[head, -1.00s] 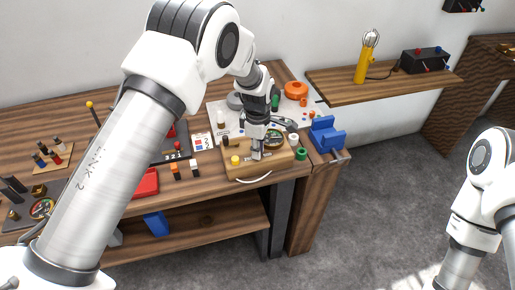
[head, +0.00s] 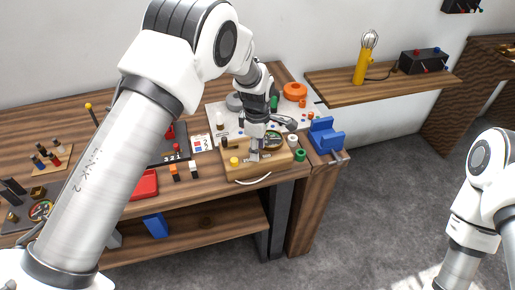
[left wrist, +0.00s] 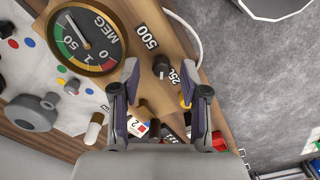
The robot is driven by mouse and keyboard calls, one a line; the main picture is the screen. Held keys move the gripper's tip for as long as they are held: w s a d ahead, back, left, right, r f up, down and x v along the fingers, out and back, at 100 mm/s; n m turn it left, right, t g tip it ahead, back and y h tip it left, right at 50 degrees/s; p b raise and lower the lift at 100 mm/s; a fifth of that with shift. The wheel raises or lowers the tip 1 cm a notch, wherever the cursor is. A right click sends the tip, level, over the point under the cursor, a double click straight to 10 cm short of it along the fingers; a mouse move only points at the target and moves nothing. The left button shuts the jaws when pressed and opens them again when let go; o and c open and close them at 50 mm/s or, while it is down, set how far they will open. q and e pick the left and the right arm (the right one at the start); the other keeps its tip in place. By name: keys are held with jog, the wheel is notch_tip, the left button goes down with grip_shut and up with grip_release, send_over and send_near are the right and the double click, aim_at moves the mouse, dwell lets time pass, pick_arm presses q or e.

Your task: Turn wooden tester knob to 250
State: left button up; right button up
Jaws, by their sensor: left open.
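The wooden tester (head: 270,175) sits at the front right of the workbench, with a round dial and a white handle. In the left wrist view its MEG dial (left wrist: 88,38) shows upper left. Its dark knob (left wrist: 161,67) carries a small pale mark and lies between the labels 500 (left wrist: 146,37) and 250 (left wrist: 174,76), the latter partly hidden. I cannot tell which label the mark points at. My left gripper (left wrist: 161,80) is open, pointing down over the tester, with its fingers on either side of the knob. Contact is not clear. My right gripper is outside the frame.
A blue holder (head: 326,136) is at the bench's right end. A red tray (head: 145,184) lies left. Open floor is at the right.

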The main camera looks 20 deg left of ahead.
pick_arm(q)
notch_tip(320, 180, up, 12)
jog(key=shift+f, duration=0.25)
